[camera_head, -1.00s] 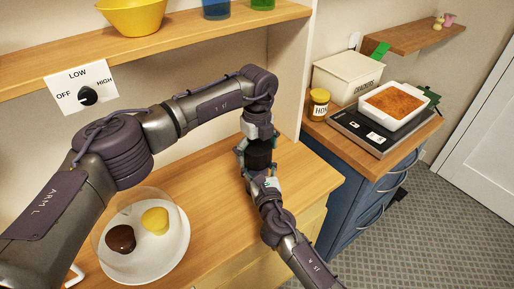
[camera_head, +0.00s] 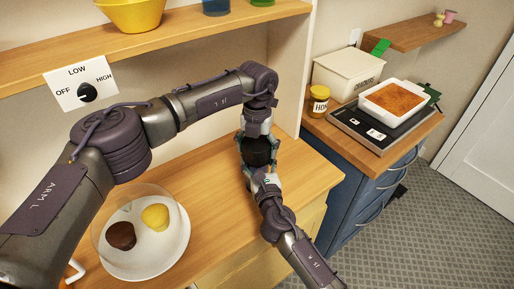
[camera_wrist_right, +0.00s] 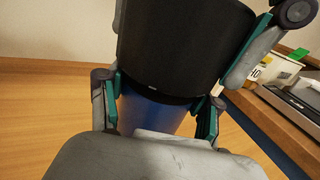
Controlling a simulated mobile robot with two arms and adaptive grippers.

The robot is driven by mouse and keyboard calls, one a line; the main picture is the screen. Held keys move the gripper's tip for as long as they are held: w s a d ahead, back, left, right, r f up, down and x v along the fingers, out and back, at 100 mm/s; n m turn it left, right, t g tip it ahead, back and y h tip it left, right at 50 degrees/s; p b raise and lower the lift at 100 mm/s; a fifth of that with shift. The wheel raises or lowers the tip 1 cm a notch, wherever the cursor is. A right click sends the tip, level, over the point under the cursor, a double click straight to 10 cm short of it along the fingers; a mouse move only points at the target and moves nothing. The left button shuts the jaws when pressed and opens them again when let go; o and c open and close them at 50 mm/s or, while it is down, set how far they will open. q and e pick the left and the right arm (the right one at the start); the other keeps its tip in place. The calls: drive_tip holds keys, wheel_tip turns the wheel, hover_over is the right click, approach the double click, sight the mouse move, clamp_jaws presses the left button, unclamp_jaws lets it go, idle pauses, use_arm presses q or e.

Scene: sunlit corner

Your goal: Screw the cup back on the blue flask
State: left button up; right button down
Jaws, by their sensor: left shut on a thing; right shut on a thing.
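The black cup (camera_head: 257,151) is upside down between the fingers of my left gripper (camera_head: 257,144), which is shut on it from above. In the right wrist view the cup (camera_wrist_right: 185,45) fills the upper middle. The blue flask (camera_wrist_right: 150,114) stands directly below it, its upper part hidden by the cup. The cup covers the flask's top, but I cannot tell how tightly it sits. My right gripper (camera_wrist_right: 158,100) is shut around the flask from the near side. In the head view the flask is hidden behind the right gripper (camera_head: 260,170) and cup.
A white plate (camera_head: 150,268) with a brown and a yellow item under a clear dome is at the front left. A shelf (camera_head: 190,38) runs above. A honey jar (camera_head: 319,101), crackers box (camera_head: 346,73) and baking dish (camera_head: 394,98) are on the blue cabinet. Wooden counter around the flask is clear.

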use_arm(q)
drive_tip(key=m, duration=0.9)
drive_tip(key=shift+m, duration=0.4)
drive_tip(key=m, duration=0.4)
drive_tip(key=shift+m, duration=0.3)
drive_tip(key=m, duration=0.3)
drive_tip(key=o, duration=1.1)
wheel_tip(320, 180, up, 12)
drive_tip(key=shift+f, duration=0.1)
